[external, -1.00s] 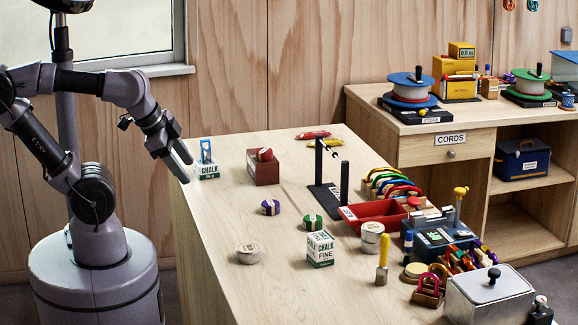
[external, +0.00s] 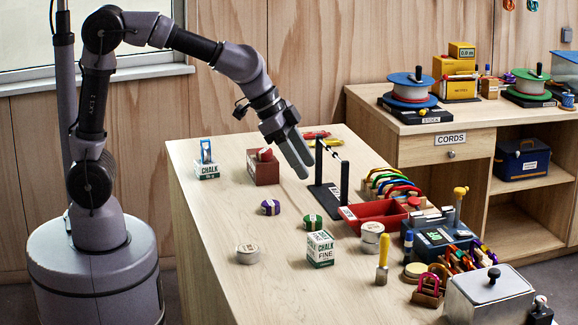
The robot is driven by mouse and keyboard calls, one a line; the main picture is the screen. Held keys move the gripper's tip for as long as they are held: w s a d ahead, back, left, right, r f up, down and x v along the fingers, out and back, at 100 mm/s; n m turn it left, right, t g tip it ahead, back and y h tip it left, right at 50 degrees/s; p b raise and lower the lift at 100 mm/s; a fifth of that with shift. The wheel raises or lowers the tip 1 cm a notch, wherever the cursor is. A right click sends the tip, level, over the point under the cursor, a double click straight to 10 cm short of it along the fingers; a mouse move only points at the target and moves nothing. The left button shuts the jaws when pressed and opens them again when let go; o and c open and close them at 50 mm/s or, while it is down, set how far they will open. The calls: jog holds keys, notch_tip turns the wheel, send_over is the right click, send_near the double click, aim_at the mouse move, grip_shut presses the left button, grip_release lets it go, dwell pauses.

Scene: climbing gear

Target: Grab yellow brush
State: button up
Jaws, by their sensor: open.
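The yellow brush (external: 383,252) stands upright near the front middle of the wooden table, its yellow handle up and a pale, wider end down. Nothing covers it. My gripper (external: 305,168) is open and empty, its fingers pointing down and to the right. It hangs above the table beside the black stand, up and to the left of the brush and well apart from it.
A black stand with posts (external: 328,195) is close to my gripper. A chalk box (external: 320,249), a round tin (external: 371,238) and a red tray (external: 376,215) surround the brush's left and back. A metal box (external: 488,298) stands right. The table's left front is mostly clear.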

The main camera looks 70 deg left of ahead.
jog(key=h+p, duration=0.1)
send_near(388, 264)
jog(key=b+x, duration=0.1)
jog(key=x, duration=0.2)
jog(key=w+b+x, duration=0.1)
jog(key=x, duration=0.3)
jog(key=b+x, duration=0.2)
jog(key=x, duration=0.2)
jog(key=shift+w+a+r, duration=0.1)
jog(key=shift+w+r, duration=0.1)
jog(key=shift+r, duration=0.1)
jog(key=shift+s+r, duration=0.1)
jog(key=shift+r, duration=0.05)
jog(key=shift+c, duration=0.3)
grip_shut()
